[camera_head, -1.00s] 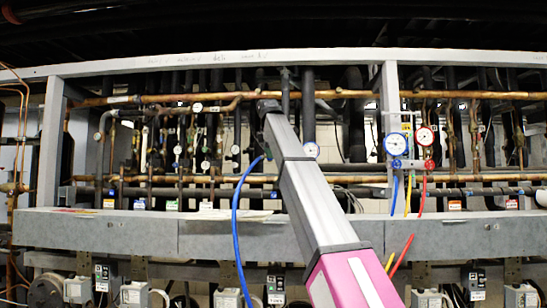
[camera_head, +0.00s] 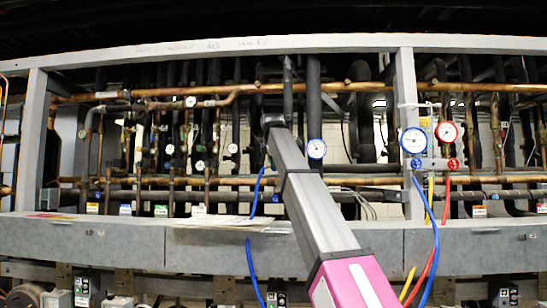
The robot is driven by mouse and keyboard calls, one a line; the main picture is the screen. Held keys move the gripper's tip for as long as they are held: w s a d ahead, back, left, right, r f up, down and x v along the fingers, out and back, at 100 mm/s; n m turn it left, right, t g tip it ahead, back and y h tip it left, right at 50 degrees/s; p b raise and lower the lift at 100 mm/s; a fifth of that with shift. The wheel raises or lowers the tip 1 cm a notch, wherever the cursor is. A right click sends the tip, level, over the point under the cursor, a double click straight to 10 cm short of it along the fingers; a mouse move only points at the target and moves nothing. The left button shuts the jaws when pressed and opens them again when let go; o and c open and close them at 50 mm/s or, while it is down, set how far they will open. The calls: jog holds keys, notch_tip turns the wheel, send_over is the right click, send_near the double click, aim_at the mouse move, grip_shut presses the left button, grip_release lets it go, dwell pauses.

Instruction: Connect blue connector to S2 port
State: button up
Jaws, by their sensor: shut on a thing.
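My gripper (camera_head: 272,121) is at the far end of my arm, among the pipes behind the frame opening. Its fingertips and the blue connector are hidden by the arm and dark pipes. The blue hose (camera_head: 250,262) rises left of my arm and passes out of sight behind it, towards the gripper. Another stretch of blue hose hangs from the blue gauge (camera_head: 413,140) of the manifold at right. Several small valves and dials, such as one dial (camera_head: 200,166), sit on the pipes left of my gripper. No label is readable, so I cannot tell which is S2.
A grey metal ledge (camera_head: 110,240) runs across the front, with coloured tags on it. A grey post (camera_head: 407,90) stands right of my arm. A red gauge (camera_head: 446,131) with red and yellow hoses hangs beside it. Copper pipes (camera_head: 330,87) cross behind.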

jog(key=shift+x, duration=4)
jog(key=shift+w+d+f, duration=0.1)
jog(key=shift+w+f, duration=0.05)
jog(key=shift+w, duration=0.05)
jog(key=o, duration=1.7)
jog(key=shift+v, duration=3.05)
jog(key=shift+s, duration=0.1)
